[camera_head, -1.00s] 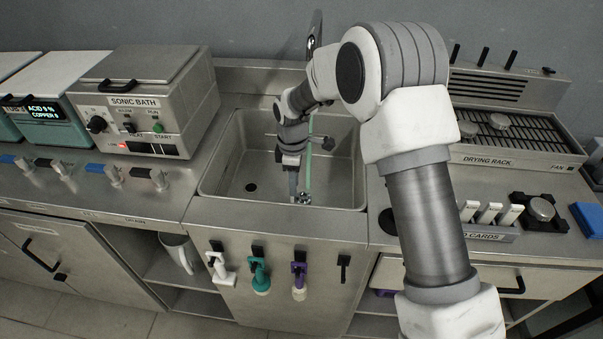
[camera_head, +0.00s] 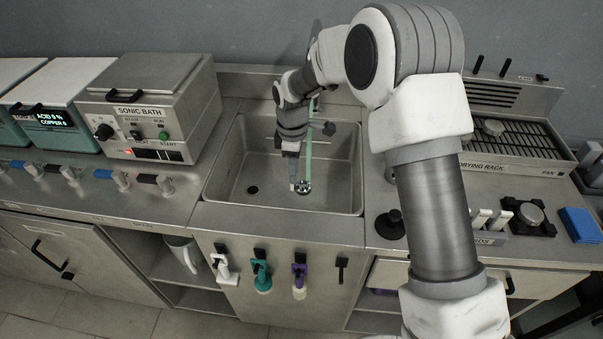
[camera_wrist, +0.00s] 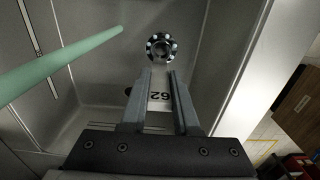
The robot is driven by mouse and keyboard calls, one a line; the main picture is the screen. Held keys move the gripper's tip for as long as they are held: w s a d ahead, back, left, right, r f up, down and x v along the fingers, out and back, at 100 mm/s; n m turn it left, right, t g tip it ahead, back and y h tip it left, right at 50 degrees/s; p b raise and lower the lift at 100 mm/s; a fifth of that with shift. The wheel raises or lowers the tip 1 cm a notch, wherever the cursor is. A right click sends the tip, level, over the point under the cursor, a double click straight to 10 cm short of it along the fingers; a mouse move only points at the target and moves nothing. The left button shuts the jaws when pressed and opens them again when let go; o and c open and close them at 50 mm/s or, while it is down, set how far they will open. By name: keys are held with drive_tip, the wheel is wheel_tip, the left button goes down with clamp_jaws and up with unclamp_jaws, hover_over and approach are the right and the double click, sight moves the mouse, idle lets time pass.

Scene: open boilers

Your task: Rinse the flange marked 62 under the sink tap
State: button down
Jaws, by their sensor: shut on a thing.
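The flange (camera_wrist: 161,48) is a small dark ring with bright bolts around a central hole. Its pale tag (camera_wrist: 160,97), marked 62 and upside down in the wrist view, lies between the fingers. My gripper (camera_wrist: 160,76) is shut on the flange, which sticks out past the fingertips. In the head view my gripper (camera_head: 293,170) points down inside the sink (camera_head: 228,185), with the flange (camera_head: 304,187) low at its tip. A pale green column (camera_head: 309,150), perhaps tap water, descends beside my gripper. In the wrist view this column (camera_wrist: 60,62) ends left of the flange, seemingly apart. My arm partly hides the tap.
The sonic bath (camera_head: 150,107) stands left of the sink. The drying rack (camera_head: 515,140) is at the right. A black knob (camera_head: 390,224) and a blue block (camera_head: 579,224) sit on the right counter. Coloured bottles (camera_head: 261,275) hang on the front below the sink.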

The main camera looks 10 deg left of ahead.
drive_tip(key=shift+r+p, duration=1.55)
drive_tip(key=shift+r, duration=1.1)
